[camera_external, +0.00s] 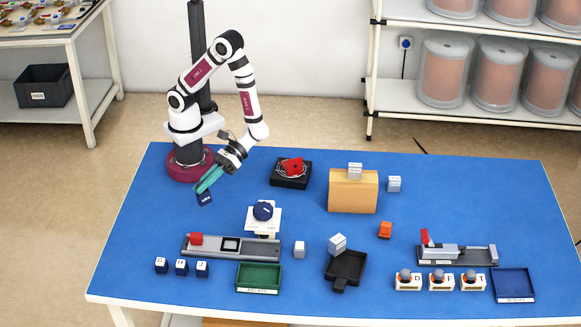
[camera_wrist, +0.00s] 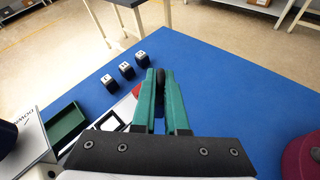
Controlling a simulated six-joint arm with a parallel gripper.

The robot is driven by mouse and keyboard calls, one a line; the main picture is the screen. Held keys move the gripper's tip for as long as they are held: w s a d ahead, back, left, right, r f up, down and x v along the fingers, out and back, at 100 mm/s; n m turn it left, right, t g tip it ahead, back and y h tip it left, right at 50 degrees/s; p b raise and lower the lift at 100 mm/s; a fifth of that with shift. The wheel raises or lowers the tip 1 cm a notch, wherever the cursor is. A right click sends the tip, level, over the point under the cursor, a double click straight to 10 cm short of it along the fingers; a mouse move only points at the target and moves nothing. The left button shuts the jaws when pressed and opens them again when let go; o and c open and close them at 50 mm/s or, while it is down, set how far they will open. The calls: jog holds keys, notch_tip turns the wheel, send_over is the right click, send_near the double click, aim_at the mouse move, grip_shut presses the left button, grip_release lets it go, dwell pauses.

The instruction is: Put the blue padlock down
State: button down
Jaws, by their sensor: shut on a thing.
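The blue padlock (camera_external: 205,199) is a small dark blue block with white lettering. It hangs at the tips of my gripper (camera_external: 208,181), over the left part of the blue table in the external view. My gripper has teal fingers and is shut on the padlock. In the wrist view the fingers (camera_wrist: 162,98) close around a dark piece, the padlock (camera_wrist: 160,78), which is mostly hidden between them. I cannot tell how high it is above the table.
The blue table (camera_external: 130,225) is bare around the padlock. A black feeder (camera_external: 277,180) stands to the right.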

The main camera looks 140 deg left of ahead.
notch_tip(320, 180, up, 5)
jog(key=shift+r, duration=0.1)
jog(key=w+a+n+t+y, duration=0.45)
jog(key=a+n+t, duration=0.2)
jog(key=a, duration=0.25)
jog(key=w+a+n+t+y, duration=0.4)
jog(key=w+a+n+t, duration=0.15)
jog(key=a+n, duration=0.35)
jog(key=f, duration=1)
jog(key=w+a+f, duration=0.1)
jog(key=f, duration=0.4)
jog(key=shift+f, duration=0.1)
jog(key=shift+f, duration=0.15)
jog(key=c, duration=0.9)
grip_release()
jog(key=shift+c, duration=0.2)
